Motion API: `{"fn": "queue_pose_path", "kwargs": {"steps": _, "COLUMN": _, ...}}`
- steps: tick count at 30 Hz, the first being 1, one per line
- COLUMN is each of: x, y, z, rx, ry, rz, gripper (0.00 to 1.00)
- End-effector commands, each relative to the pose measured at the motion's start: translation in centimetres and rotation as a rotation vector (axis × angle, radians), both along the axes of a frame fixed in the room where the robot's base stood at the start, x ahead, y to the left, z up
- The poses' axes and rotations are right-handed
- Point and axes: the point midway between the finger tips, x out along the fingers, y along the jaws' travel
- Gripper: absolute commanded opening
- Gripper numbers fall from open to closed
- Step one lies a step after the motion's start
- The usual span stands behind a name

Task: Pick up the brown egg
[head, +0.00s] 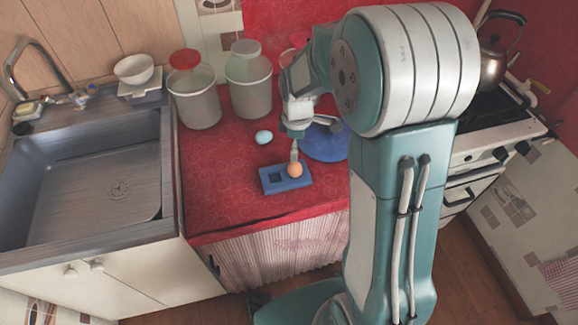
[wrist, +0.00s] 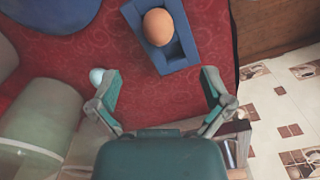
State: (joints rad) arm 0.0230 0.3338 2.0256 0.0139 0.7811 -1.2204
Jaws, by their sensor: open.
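The brown egg (head: 295,170) sits in one end of a blue holder (head: 268,187) on the red counter; the holder's other square recess is empty. In the wrist view the brown egg (wrist: 158,27) shows at the top, in the blue holder (wrist: 183,61). My gripper (wrist: 160,88) is open and empty, with the egg ahead of its fingertips and apart from them. In the head view my gripper (head: 295,150) is just above and behind the egg. A pale blue egg (head: 263,137) lies on the counter behind and left of the holder; it also shows in the wrist view (wrist: 97,76).
Two tall pale containers (head: 195,105) stand at the counter's back. A blue round thing (head: 325,146) lies right of my gripper, partly hidden by my arm. The sink (head: 95,175) is left; the stove (head: 490,140) with a kettle (head: 497,60) is right. Counter left of the holder is clear.

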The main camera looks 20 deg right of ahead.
Motion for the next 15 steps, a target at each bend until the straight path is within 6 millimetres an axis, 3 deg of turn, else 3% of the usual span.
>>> {"fn": "queue_pose_path", "kwargs": {"steps": 6, "x": -0.1, "y": 0.6, "z": -3.7, "rx": -0.008, "ry": 0.005, "rz": 0.000, "gripper": 0.99}}
{"fn": "queue_pose_path", "kwargs": {"steps": 15, "x": 0.2, "y": 0.9, "z": -6.7, "rx": -0.012, "ry": 0.006, "rz": 0.000, "gripper": 0.99}}
